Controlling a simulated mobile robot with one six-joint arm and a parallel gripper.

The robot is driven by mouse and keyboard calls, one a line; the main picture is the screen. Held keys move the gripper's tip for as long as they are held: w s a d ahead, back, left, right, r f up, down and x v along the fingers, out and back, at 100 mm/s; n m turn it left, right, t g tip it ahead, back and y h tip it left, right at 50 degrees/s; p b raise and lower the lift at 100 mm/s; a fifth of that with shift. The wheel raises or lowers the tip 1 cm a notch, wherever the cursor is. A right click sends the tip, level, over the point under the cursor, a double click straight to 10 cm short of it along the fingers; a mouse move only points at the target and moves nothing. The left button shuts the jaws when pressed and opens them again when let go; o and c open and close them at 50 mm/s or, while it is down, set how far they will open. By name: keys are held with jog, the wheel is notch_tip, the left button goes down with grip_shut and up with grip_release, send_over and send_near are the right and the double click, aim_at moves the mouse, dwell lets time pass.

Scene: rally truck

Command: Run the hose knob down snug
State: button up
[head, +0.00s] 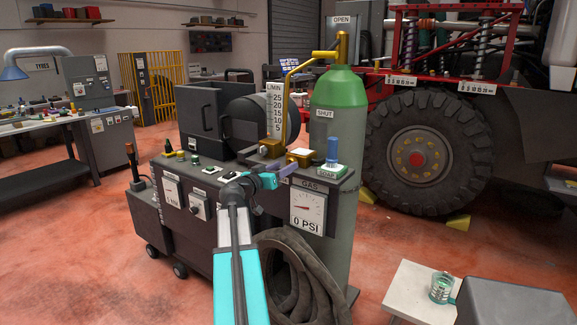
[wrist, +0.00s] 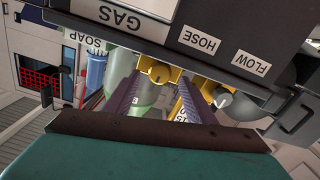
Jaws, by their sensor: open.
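My gripper (head: 283,170) is at the front edge of the cart's top, near the brass fittings. In the wrist view my gripper (wrist: 157,78) is open, with its two purple fingers apart. A brass knob-like piece (wrist: 160,72) shows between the fingertips, with no clear contact. A second brass piece with a pale round end (wrist: 222,99) is outside the right finger. The HOSE label (wrist: 200,40) is on the dark edge above and between these two pieces, so I cannot tell surely which is the hose knob. In the head view a brass block (head: 300,156) is just behind my gripper.
The cart (head: 190,225) carries a flow tube (head: 276,112), a blue bottle (head: 332,150) by the SOAP label and a gauge (head: 307,210) reading 0 PSI. A green cylinder (head: 341,100) stands behind. A coiled hose (head: 300,275) hangs in front. Open floor is at left.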

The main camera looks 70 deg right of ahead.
aim_at(289, 163)
jog(key=shift+x, duration=1.75)
jog(key=shift+c, duration=0.4)
jog(key=shift+a, duration=0.1)
jog(key=c, duration=1)
